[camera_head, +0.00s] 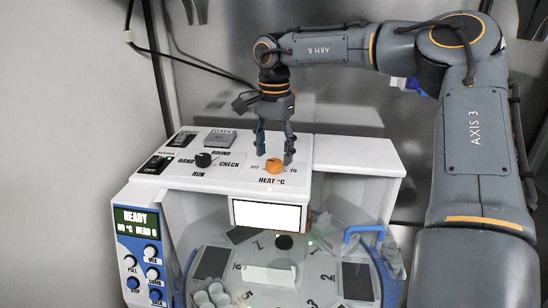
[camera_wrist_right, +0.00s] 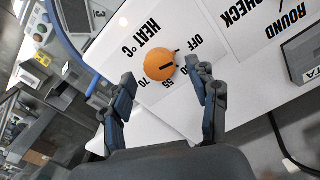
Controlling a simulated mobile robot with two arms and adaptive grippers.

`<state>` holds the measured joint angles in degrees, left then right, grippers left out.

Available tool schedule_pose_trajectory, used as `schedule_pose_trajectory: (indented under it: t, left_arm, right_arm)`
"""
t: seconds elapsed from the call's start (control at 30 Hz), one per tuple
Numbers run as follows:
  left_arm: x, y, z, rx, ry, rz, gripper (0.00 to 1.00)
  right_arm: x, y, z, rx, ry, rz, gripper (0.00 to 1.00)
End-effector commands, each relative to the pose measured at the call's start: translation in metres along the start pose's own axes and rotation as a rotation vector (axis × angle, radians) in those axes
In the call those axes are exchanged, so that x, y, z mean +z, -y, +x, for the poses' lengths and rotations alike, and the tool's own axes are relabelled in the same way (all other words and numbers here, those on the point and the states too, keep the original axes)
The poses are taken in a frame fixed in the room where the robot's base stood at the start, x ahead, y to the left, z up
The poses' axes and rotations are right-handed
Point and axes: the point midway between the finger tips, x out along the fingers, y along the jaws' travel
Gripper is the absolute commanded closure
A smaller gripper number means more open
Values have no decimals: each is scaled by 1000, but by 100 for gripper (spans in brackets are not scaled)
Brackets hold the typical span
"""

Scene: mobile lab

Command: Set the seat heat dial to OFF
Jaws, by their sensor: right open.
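The orange HEAT °C dial (camera_head: 273,166) sits on the white top panel of the machine. My right gripper (camera_head: 274,154) is open and points down just above the dial, with one finger to each side. In the wrist view its fingers (camera_wrist_right: 158,74) are spread and empty. My left gripper is not in view.
A display with several white knobs (camera_head: 150,251) is on the blue front panel. A round turntable lies below.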

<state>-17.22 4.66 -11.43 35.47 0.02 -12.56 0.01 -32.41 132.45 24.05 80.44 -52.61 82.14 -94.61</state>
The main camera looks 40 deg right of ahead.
Motion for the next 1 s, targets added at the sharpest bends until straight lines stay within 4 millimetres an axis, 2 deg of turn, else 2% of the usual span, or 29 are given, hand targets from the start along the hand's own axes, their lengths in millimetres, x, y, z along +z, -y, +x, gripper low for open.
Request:
schedule_pose_trajectory:
  t: [0.03, 0.2, 0.43, 0.6, 1.0]
  left_arm:
    - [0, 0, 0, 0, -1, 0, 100]
    - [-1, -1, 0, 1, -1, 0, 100]
    - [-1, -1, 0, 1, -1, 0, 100]
    - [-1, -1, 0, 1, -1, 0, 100]
    - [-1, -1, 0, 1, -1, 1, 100]
  right_arm:
    - [0, 1, -13, -6, -4, 0, 40]
    - [0, 1, -50, -6, -4, 1, 40]
    - [0, 1, -86, -3, -2, 1, 40]
    - [0, 0, -96, -2, -1, -2, 40]
    - [0, 0, -96, -2, -1, -2, 40]
